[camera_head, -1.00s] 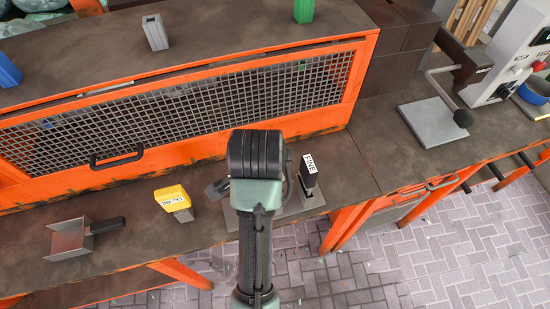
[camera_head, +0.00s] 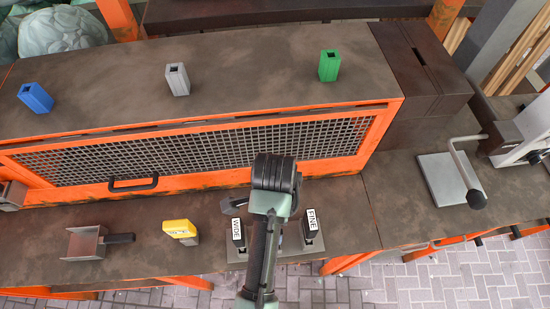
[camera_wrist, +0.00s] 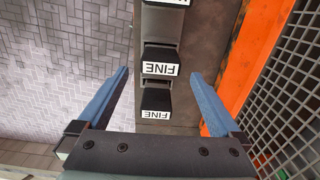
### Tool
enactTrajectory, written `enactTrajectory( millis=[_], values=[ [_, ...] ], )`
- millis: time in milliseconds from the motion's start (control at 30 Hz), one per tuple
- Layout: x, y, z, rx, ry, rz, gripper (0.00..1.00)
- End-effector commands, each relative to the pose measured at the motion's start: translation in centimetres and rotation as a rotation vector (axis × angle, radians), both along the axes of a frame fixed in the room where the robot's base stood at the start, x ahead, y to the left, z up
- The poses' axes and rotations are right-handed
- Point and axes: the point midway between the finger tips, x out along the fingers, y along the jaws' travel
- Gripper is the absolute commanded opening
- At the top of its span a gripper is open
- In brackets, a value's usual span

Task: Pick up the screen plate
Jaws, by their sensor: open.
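Screen plates with black handles and white labels stand in a row on a metal base (camera_head: 290,257) at the bench front. In the head view one reads WIDE (camera_head: 237,237) and one FINE (camera_head: 310,226); my arm hides the space between them. The fingers are hidden in the head view.
An orange cage with mesh front (camera_head: 200,152) and black handle (camera_head: 133,185) stands behind the row. A metal scoop (camera_head: 86,243) and yellow-topped tool (camera_head: 181,231) lie left. Blue (camera_head: 36,97), grey (camera_head: 177,79) and green (camera_head: 329,66) blocks stand on top.

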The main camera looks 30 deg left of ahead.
Motion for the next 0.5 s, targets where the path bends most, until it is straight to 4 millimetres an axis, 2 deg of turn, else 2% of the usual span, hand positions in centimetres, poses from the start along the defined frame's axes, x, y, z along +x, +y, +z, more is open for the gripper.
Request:
enactTrajectory(
  millis=[300, 500],
  values=[
    [-0.1, 0.0, -2.2, -0.001, 0.003, 0.001, 1.0],
    [-0.1, 0.0, -4.9, -0.001, 0.003, 0.001, 1.0]
  ],
)
